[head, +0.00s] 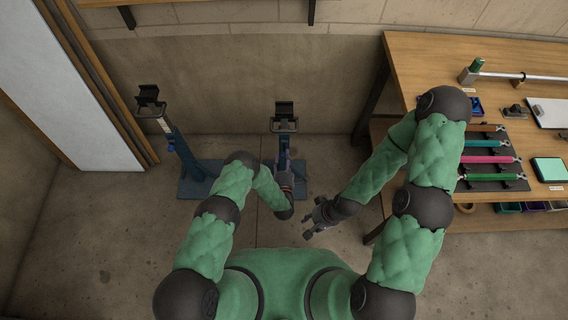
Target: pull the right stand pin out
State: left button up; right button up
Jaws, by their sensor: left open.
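The blue stand stands on the floor by the wall, with its base (190,188) and two posts. The right stand post (283,136) carries a black cradle (284,112) on top. My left gripper (284,163) is open at the lower part of this post and covers much of it. The right stand pin cannot be made out; it may be hidden by my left gripper. I cannot tell whether the fingers touch anything. My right gripper (309,226) is open and empty, lower in the picture and right of my left one, above bare floor.
The left stand post (178,145) has its own black cradle (148,97). A wooden workbench (420,65) on the right holds a silver tube (520,76), several coloured tools and a clipboard (547,112). A white panel (70,90) leans at left. The floor in front is clear.

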pick_arm(q)
jog(key=s, duration=1.1)
jog(key=shift+s, duration=0.4)
jog(key=shift+s, duration=0.1)
jog(key=w+a+r+m+g+h+p, duration=0.1)
jog(key=a+r+m+g+h+p, duration=0.3)
jog(key=m+g, duration=0.6)
jog(key=s+a+r+m+g, duration=0.2)
jog(key=s+r+m, duration=0.1)
jog(key=s, duration=0.3)
jog(key=s+a+r+m+g+p, duration=0.1)
jog(key=s+r+m+g, duration=0.2)
jog(key=s+m, duration=0.2)
jog(key=s+a+r+m+g, duration=0.2)
jog(key=s+r+m, duration=0.2)
jog(key=s, duration=0.3)
jog(key=shift+s+a+m+g+p, duration=0.3)
jog(key=shift+s+m, duration=0.05)
jog(key=shift+m, duration=0.05)
